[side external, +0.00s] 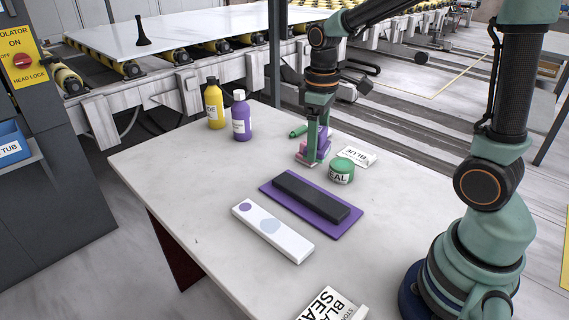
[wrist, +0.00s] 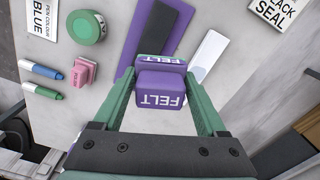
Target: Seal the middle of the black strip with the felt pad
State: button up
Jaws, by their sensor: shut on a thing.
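My gripper (side external: 314,155) is shut on the purple felt pad (wrist: 159,93), a block lettered FELT. In the side view the pad (side external: 323,146) is partly hidden by my fingers. In the wrist view my gripper (wrist: 160,88) has a finger on each side of it. The black strip (side external: 309,197) lies lengthwise on a purple mat (side external: 275,200), in front of my gripper and apart from it. In the wrist view the strip (wrist: 157,28) is beyond the pad and partly cut off. I cannot tell how high the pad is above the slab.
A green jar (side external: 342,171) and a white BLUE card (side external: 357,155) stand right of my gripper. A pink stamp (wrist: 84,72) and two pens (wrist: 41,80) lie nearby. A white strip (side external: 272,232) with coloured spots lies in front of the mat. Yellow (side external: 214,106) and purple (side external: 241,119) bottles stand behind.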

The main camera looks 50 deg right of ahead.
aim_at(297, 186)
jog(key=shift+s+d+f+m, duration=0.3)
jog(key=shift+f+m, duration=0.25)
jog(key=shift+f, duration=1.45)
jog(key=shift+s+d+f+m, duration=0.2)
jog(key=shift+d+f+m, duration=0.25)
jog(key=shift+f, duration=1.6)
jog(key=shift+s+d+f+m, duration=0.25)
jog(key=shift+f+m, duration=0.35)
jog(key=shift+f, duration=1.4)
jog(key=shift+f, duration=1.05)
jog(key=shift+w, duration=4.4)
jog(key=shift+f, duration=0.1)
